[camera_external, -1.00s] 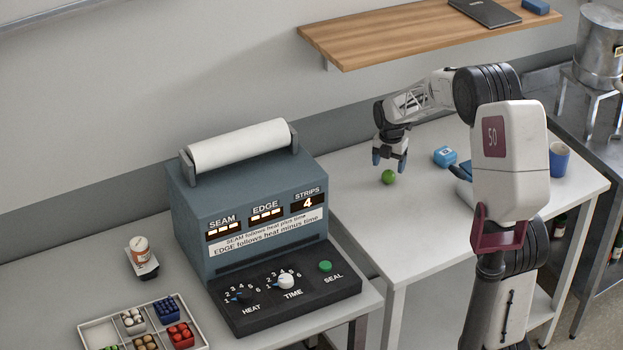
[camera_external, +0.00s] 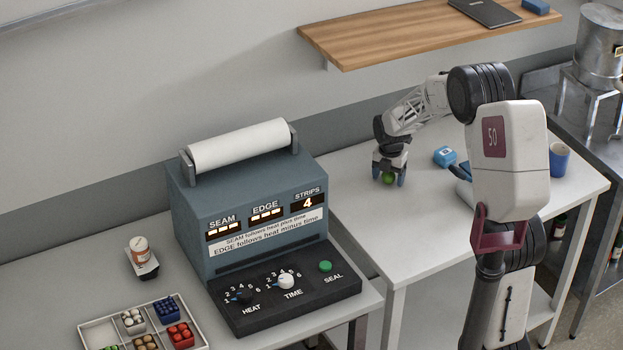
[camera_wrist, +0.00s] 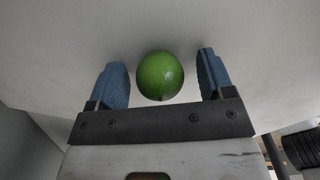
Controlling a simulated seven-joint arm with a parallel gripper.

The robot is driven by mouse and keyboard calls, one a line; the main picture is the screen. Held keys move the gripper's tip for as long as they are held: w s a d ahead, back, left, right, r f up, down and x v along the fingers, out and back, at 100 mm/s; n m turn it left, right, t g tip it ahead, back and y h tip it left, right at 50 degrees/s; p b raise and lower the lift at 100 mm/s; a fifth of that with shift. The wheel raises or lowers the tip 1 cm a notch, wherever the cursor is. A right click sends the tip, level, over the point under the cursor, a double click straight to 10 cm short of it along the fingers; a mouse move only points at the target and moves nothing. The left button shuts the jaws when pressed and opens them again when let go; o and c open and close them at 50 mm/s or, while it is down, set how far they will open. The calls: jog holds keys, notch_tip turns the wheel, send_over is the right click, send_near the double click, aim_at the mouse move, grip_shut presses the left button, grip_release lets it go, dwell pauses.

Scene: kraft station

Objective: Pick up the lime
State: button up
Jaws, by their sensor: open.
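The lime (camera_external: 389,178) is a small green ball on the white table. It also shows in the wrist view (camera_wrist: 160,76), between the two blue fingers of my gripper (camera_wrist: 163,82). A gap shows on each side of it, so neither finger touches it. In the external view my gripper (camera_external: 388,180) is low over the table, with its fingers on either side of the lime. The jaws are open. The upper part of the lime is partly hidden by my gripper in the external view.
A blue block (camera_external: 445,156) lies to the right of the lime, and a blue cup (camera_external: 559,160) stands farther right. The sealing machine (camera_external: 250,205) stands to the left. A wooden shelf (camera_external: 420,35) hangs on the wall above. The table around the lime is clear.

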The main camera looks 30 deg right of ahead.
jog(key=c, duration=1)
jog(key=shift+r, duration=0.15)
jog(key=shift+r, duration=0.9)
jog(key=shift+s+a+r, duration=0.1)
jog(key=shift+s+r, duration=0.25)
jog(key=shift+r, duration=0.4)
jog(key=s+a, duration=0.1)
jog(key=s, duration=0.4)
jog(key=s+r, duration=0.1)
jog(key=s, duration=0.4)
jog(key=s+a, duration=0.1)
jog(key=s, duration=0.4)
jog(key=shift+a+r, duration=0.2)
jog(key=shift+a, duration=0.15)
